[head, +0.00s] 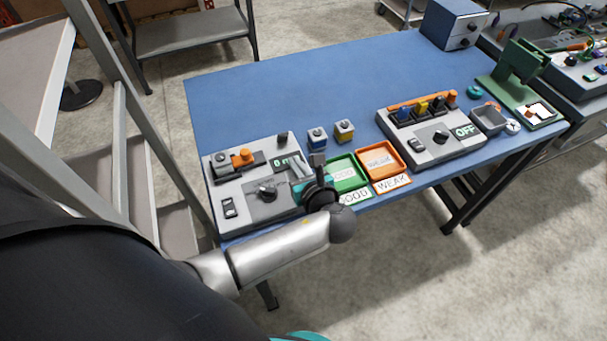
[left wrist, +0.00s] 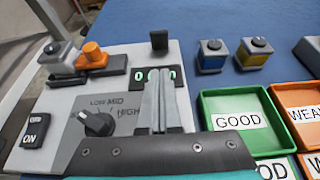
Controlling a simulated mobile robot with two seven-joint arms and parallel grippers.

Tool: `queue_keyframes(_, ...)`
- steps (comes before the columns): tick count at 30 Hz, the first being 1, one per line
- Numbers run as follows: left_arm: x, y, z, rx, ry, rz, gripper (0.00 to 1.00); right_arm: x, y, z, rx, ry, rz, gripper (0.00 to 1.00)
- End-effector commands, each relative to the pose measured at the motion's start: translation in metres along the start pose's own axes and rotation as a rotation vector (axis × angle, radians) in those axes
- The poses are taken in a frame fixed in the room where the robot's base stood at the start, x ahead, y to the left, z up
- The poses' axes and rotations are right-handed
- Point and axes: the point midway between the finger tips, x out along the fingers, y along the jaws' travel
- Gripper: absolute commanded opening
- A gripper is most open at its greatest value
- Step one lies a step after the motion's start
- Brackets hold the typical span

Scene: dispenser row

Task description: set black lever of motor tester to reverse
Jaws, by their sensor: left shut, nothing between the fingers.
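The motor tester (head: 233,205) is a grey panel at the front left of the blue table. Its black lever (head: 283,138) stands at the panel's back edge, and also shows in the left wrist view (left wrist: 159,40). I cannot tell its setting. My left gripper (head: 298,168) is over the panel's right part, its fingers shut and empty. In the left wrist view the fingertips (left wrist: 158,72) point at the lever, apart from it, and partly cover the green-digit display (left wrist: 140,76). My right gripper is not in view.
Blue (head: 317,139) and yellow (head: 344,131) blocks, a green GOOD tray (left wrist: 205,115) and an orange WEAK tray (head: 404,168) stand to the right.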

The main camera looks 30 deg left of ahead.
Motion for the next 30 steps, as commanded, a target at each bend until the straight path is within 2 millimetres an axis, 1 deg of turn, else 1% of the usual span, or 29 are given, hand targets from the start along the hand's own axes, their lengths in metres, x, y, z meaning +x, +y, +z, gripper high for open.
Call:
queue_keyframes(1,0.012,0.000,-0.001,0.001,-0.003,0.002,0.00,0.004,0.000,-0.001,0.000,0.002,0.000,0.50)
queue_keyframes(3,0.025,0.000,0.002,-0.001,-0.003,0.001,0.00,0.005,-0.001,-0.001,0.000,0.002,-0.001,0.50)
queue_keyframes(6,0.034,0.000,0.016,-0.003,-0.002,0.000,0.00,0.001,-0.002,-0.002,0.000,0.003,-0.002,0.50)
queue_keyframes(9,0.041,0.000,0.023,-0.001,-0.001,0.000,0.00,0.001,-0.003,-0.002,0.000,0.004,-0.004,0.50)
queue_keyframes(15,0.047,0.000,0.028,0.000,0.002,-0.001,0.00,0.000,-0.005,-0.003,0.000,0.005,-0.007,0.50)
queue_keyframes(25,0.047,-0.001,0.028,0.000,0.003,-0.001,0.00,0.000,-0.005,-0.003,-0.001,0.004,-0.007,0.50)
queue_keyframes(30,0.051,-0.007,0.033,-0.002,0.022,0.000,0.00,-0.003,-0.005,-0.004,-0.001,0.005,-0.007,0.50)
